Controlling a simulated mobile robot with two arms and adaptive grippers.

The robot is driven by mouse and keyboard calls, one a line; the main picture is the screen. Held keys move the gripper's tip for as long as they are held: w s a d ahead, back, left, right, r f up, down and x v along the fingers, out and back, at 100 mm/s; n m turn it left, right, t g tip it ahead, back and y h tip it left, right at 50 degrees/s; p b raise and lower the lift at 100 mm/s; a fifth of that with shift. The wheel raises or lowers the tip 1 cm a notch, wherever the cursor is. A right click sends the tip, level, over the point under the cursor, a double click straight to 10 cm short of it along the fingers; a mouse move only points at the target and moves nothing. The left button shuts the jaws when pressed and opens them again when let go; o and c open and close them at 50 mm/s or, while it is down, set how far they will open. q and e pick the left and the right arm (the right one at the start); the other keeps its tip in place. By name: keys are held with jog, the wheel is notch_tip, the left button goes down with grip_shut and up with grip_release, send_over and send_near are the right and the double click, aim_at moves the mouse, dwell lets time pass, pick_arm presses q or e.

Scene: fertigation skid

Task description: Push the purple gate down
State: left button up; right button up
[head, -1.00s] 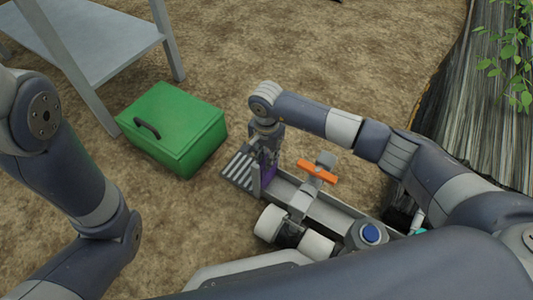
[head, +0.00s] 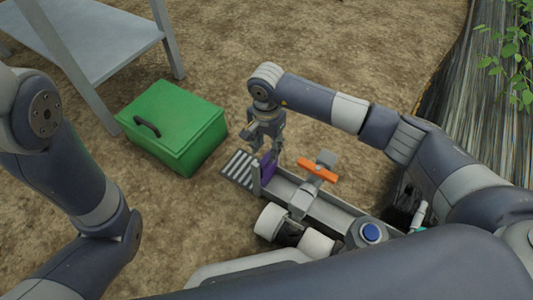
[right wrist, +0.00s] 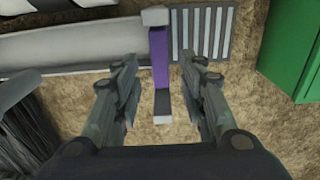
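The purple gate (head: 268,167) stands across the grey channel (head: 325,208), at the end by the slatted grate. In the right wrist view the gate (right wrist: 159,58) is a narrow purple strip between two grey end posts. My right gripper (head: 267,145) is just above the gate in the head view. Its two fingers are apart, one on each side of the gate in the wrist view (right wrist: 158,62), with nothing held. I cannot tell whether the gate is fully seated. My left arm shows at the left, but its gripper is out of view.
The slatted grate (head: 239,168) adjoins the gate. An orange handle (head: 317,170) and a blue button (head: 371,233) are further along the skid. A green box (head: 173,127) stands left of it, near a grey shelf (head: 90,40). Bare ground lies between them.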

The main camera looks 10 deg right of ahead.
notch_tip(320, 180, up, 7)
dwell(0.3)
jog(key=shift+r, duration=0.1)
